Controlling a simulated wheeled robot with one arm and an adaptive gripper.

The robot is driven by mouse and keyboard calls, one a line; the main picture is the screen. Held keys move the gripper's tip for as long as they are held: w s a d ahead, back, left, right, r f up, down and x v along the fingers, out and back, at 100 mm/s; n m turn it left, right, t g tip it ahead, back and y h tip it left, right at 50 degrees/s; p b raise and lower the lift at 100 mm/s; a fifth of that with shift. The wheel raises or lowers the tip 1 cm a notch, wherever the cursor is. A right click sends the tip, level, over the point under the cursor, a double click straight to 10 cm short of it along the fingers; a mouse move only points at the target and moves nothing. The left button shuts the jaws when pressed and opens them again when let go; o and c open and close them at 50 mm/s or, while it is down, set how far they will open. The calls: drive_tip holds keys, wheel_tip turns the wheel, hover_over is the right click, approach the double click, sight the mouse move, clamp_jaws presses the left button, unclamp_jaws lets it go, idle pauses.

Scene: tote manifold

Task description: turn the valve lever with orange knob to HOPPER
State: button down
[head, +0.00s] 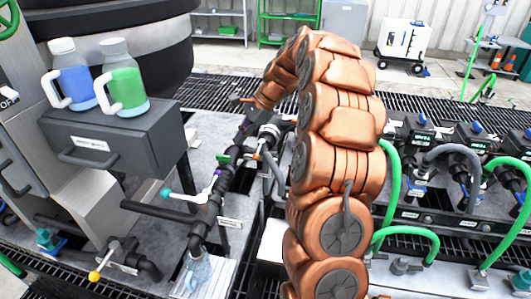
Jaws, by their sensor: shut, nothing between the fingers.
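My copper arm arches over from the right, and my gripper (243,138) is a small dark shape beyond its bend, low over the far end of the black pipe run. It is shut and appears empty. A small orange spot (257,156) shows just beside the gripper and may be the orange knob. Its lever is too small and covered to make out, so I cannot tell its angle or whether the gripper touches it. The HOPPER marking cannot be read; a small white label (230,223) stands beside the pipe.
A teal-knobbed lever (166,193) and a yellow-knobbed lever (94,276) sit along the near pipes. Blue (75,82) and green (127,85) jugs stand on a grey box (130,140) at left. Green hoses (392,185) and dark valve units (462,165) crowd the right.

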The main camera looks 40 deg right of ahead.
drive_tip(key=w+d+f+m+t+b, duration=0.1)
drive_tip(key=w+d+f+m, duration=0.15)
drive_tip(key=d, duration=0.35)
drive_tip(key=w+d+f+m+t, duration=0.1)
drive_tip(key=d+f+m, duration=0.2)
drive_tip(key=d, duration=0.4)
drive_tip(key=m+t+b, duration=0.1)
drive_tip(key=m, duration=0.3)
approach(259, 150)
drive_tip(key=shift+h, duration=0.4)
drive_tip(key=s+d, duration=0.1)
drive_tip(key=s, duration=0.1)
drive_tip(key=s+d+r, duration=0.1)
drive_tip(key=s, duration=0.1)
drive_tip(key=s+d+r, duration=0.1)
drive_tip(key=shift+s+d+r, duration=0.1)
drive_tip(key=shift+s+d, duration=0.05)
drive_tip(key=shift+s, duration=0.25)
drive_tip(key=w+a+r+p+x, duration=0.1)
drive_tip(key=p+x, duration=0.1)
drive_tip(key=x, duration=1)
drive_tip(key=shift+w+a, duration=0.3)
drive_tip(key=shift+w, duration=0.25)
